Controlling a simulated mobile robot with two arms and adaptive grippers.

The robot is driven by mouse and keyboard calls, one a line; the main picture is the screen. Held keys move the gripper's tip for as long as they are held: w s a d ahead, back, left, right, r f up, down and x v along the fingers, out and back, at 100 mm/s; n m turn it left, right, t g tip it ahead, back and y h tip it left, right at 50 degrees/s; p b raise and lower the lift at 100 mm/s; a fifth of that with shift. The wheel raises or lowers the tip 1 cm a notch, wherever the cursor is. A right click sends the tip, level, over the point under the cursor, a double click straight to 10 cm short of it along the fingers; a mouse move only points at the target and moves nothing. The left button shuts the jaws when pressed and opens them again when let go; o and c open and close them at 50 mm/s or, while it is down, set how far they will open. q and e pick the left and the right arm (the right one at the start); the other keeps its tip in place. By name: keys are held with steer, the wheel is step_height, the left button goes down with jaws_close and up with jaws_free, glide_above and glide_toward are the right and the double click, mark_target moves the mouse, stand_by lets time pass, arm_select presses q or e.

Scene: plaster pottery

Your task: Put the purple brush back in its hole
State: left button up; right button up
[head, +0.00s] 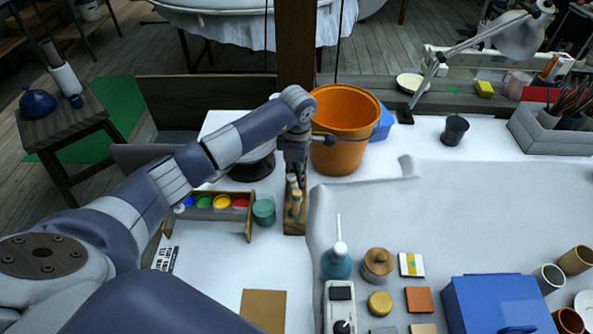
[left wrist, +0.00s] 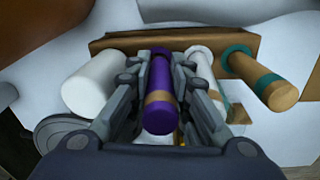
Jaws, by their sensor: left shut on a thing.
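The purple brush (left wrist: 158,92) shows in the left wrist view, its handle with a tan band pointing towards the camera. My left gripper (left wrist: 165,75) is shut on it, with a finger on each side. In the head view my left gripper (head: 295,172) points down over the wooden brush holder (head: 294,228). The holder also shows as a brown bar in the left wrist view (left wrist: 115,42). The brush's far end is at the holder, but I cannot tell whether it is in a hole. My right gripper is not in view.
A teal-banded wooden brush (left wrist: 262,82) and a pale brush (left wrist: 203,72) stand right of the purple one. A white cylinder (left wrist: 90,85) is at its left. An orange bucket (head: 345,130) stands behind.

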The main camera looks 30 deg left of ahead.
arm_select(q)
steer(key=shift+f+b, duration=0.3)
steer(key=shift+f, duration=0.2)
steer(key=shift+f, duration=0.3)
steer(key=o, duration=0.9)
steer(key=shift+o, duration=0.2)
steer(key=r, duration=1.2)
steer(key=shift+s+d+r, duration=0.1)
steer(key=shift+s+d, duration=0.15)
steer(key=shift+s, duration=0.15)
